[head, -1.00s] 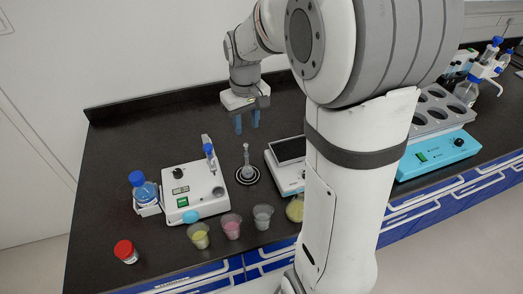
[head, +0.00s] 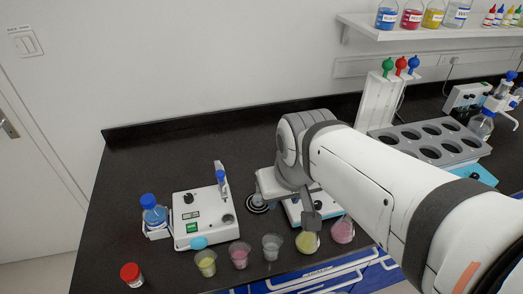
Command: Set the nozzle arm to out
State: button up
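A white boxy device (head: 205,215) stands on the left part of the dark bench, with a knob and a green switch. A slim upright arm with a blue-tipped nozzle (head: 221,178) rises at its right rear corner; I take this for the nozzle arm. Its exact turn is hard to read at this size. My gripper (head: 311,214) hangs to the right of this device, over the white scale (head: 293,212), apart from the nozzle arm. One dark finger shows clearly; the other is hidden or merged with it, so the opening cannot be read.
Several small cups, including a yellow one (head: 308,241), line the front edge. A blue-capped bottle (head: 154,214) and a red-capped jar (head: 131,275) stand left. A rack (head: 425,143) and a pipette stand (head: 380,98) are at right. The bench's back left is clear.

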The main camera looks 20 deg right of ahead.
aim_at(220, 174)
jog(key=z, duration=0.05)
jog(key=k, duration=0.5)
jog(key=u, duration=0.8)
jog(key=k, duration=0.8)
jog(key=z, duration=0.65)
jog(key=i, duration=0.95)
jog(key=z, duration=0.05)
